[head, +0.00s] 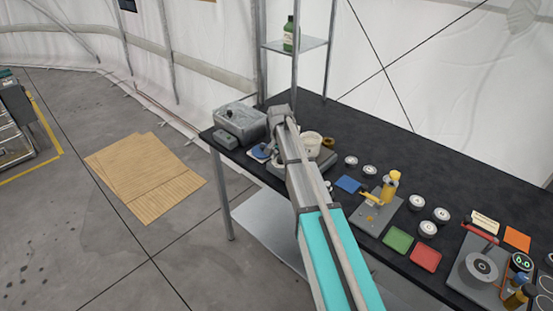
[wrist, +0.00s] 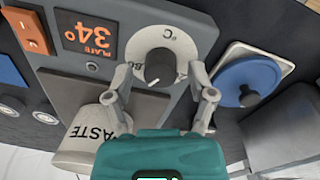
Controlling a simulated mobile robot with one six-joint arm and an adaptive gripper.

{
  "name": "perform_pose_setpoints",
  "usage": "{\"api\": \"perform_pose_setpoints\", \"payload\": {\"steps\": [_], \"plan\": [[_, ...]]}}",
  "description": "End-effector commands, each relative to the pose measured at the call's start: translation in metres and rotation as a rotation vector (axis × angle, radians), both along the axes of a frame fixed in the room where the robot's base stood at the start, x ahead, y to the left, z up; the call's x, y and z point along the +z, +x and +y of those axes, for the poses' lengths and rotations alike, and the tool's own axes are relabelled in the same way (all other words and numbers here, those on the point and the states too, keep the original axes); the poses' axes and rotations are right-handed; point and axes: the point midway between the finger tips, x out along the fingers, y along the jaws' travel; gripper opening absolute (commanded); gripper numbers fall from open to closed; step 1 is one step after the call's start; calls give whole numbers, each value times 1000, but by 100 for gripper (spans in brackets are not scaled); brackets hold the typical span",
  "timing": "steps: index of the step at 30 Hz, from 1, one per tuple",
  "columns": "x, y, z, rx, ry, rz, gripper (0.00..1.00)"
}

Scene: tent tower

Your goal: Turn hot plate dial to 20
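The hot plate (wrist: 112,68) fills the upper left of the wrist view, seen turned round. Its orange display (wrist: 88,37) reads 34° with the word PLATE. The dial (wrist: 160,66) is a dark round knob with a white pointer line, on a pale ring with partly hidden letters. The pointer is toward the bottom of the picture. My gripper (wrist: 162,74) is open, with one finger on each side of the knob and visible gaps between. In the head view my arm hides the gripper and most of the hot plate.
A white beaker marked WASTE (wrist: 92,140) stands by the plate. A blue-lidded dish (wrist: 248,78) is close to the right finger. A grey box (head: 240,122) is at the bench's left end. Tools, weights and coloured trays (head: 426,258) crowd the right.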

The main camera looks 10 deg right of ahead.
Motion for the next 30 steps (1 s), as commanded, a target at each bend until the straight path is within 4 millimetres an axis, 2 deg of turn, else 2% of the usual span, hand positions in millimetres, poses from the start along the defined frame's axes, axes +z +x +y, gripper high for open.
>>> {"api": "perform_pose_setpoints", "payload": {"steps": [9,14,20,30], "plan": [[0,-2,1,1,3,2,76],[7,-2,2,-3,3,3,76],[31,-2,3,-18,3,3,76],[90,-1,5,-69,4,4,76]]}}
